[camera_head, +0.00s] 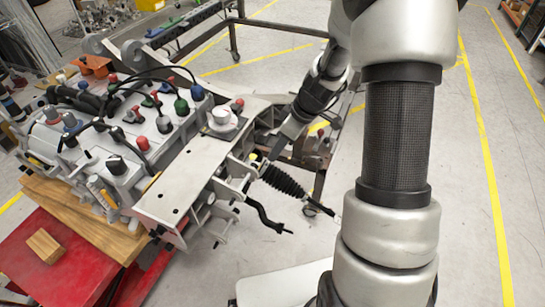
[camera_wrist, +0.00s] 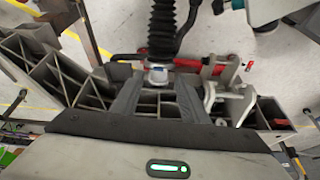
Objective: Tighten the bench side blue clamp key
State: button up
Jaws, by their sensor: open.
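My gripper (camera_head: 262,158) is at the end of the arm, over the right end of the grey metal chassis frame (camera_head: 185,185). In the wrist view its two dark fingers (camera_wrist: 157,103) are open, with a gap between them. The base of a black bellows (camera_wrist: 162,30), with a silver collar and a small blue mark, shows just beyond the gap; I cannot tell whether the fingers touch it. I cannot make out a blue clamp key for certain. Blue caps (camera_head: 197,92) show among the assembly's knobs.
The grey assembly (camera_head: 100,140) with coloured knobs and black hoses fills the left. Below it are a wooden board (camera_head: 85,220) and a red bench top (camera_head: 40,255) with a loose wooden block (camera_head: 45,245). A black curved rod (camera_head: 265,215) juts out.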

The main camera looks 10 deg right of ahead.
jog(key=x, duration=0.5)
jog(key=shift+w+a+f, duration=0.1)
jog(key=shift+a+f, duration=0.05)
jog(key=shift+f, duration=0.1)
